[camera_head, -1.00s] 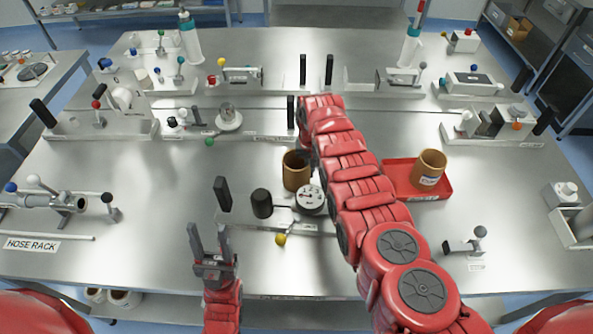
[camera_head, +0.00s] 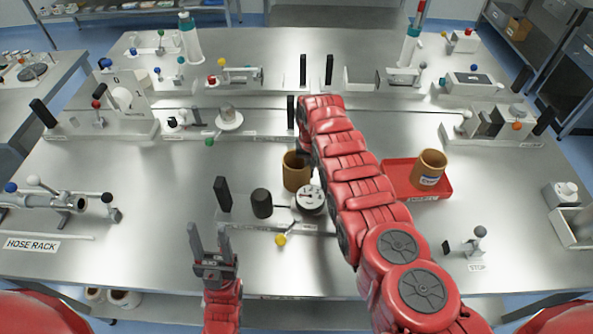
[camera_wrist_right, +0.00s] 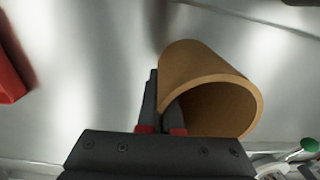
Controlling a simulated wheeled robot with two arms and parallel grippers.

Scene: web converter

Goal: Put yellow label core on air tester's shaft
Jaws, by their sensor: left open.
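A brown, hollow core (camera_head: 296,171) is at the centre of the table in the head view, beside the end of my right arm. No yellow label shows on it. In the right wrist view my right gripper (camera_wrist_right: 163,95) is shut on this core's wall (camera_wrist_right: 195,72), one finger outside and one inside the open end. The tester with a round gauge (camera_head: 311,199) is just in front of the core. A black cylinder (camera_head: 261,203) stands to its left; I cannot tell whether it is the shaft. My left gripper (camera_head: 212,243) is open and empty, front left of the tester.
Another brown core (camera_head: 429,168) with a white-and-blue label stands in a red tray (camera_head: 400,182) on the right. A black upright block (camera_head: 222,194) and a yellow knob (camera_head: 281,240) border the tester.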

